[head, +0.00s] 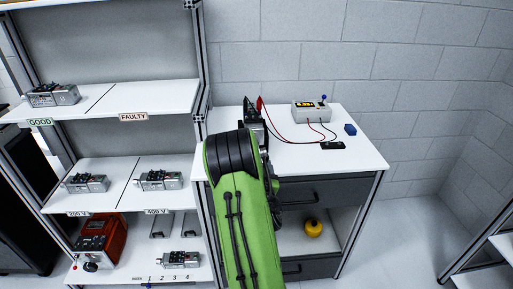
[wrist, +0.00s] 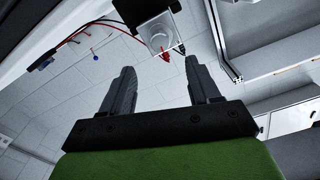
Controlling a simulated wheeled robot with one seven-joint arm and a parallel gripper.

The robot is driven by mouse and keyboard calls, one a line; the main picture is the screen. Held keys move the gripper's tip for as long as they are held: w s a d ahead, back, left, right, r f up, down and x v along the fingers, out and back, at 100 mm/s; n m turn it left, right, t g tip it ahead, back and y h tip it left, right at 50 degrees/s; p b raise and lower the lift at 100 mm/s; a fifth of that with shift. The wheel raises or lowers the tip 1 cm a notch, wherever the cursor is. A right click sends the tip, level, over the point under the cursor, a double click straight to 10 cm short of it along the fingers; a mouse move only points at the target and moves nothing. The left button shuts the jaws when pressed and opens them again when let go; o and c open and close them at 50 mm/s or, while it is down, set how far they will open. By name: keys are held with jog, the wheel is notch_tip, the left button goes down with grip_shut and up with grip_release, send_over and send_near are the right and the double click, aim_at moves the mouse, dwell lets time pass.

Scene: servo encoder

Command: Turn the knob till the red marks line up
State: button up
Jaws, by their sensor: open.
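In the wrist view my gripper (wrist: 160,66) is open, its two dark fingers spread with nothing between them. Beyond the fingertips is a dark device (wrist: 150,8) with a pale square face (wrist: 156,34) and a round, knob-like part (wrist: 157,42) on it, apart from the fingers. Small red parts show at the face's edge; I cannot tell whether they are marks or clips. In the head view a dark device (head: 251,107) stands on the white bench just beyond my green arm, which hides part of it and my gripper.
A shelf (head: 150,100) holding several servo units stands close on the left. The bench's right side is mostly clear.

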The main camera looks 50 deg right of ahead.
jog(key=p+x, duration=0.5)
jog(key=x, duration=0.5)
jog(key=shift+w+d+r, duration=0.2)
jog(key=shift+w+d, duration=0.05)
jog(key=shift+d, duration=0.05)
jog(key=c, duration=1)
jog(key=shift+n, duration=0.8)
jog(key=shift+c, duration=0.2)
jog(key=o, duration=1)
jog(key=shift+o, duration=0.2)
jog(key=shift+a, duration=0.1)
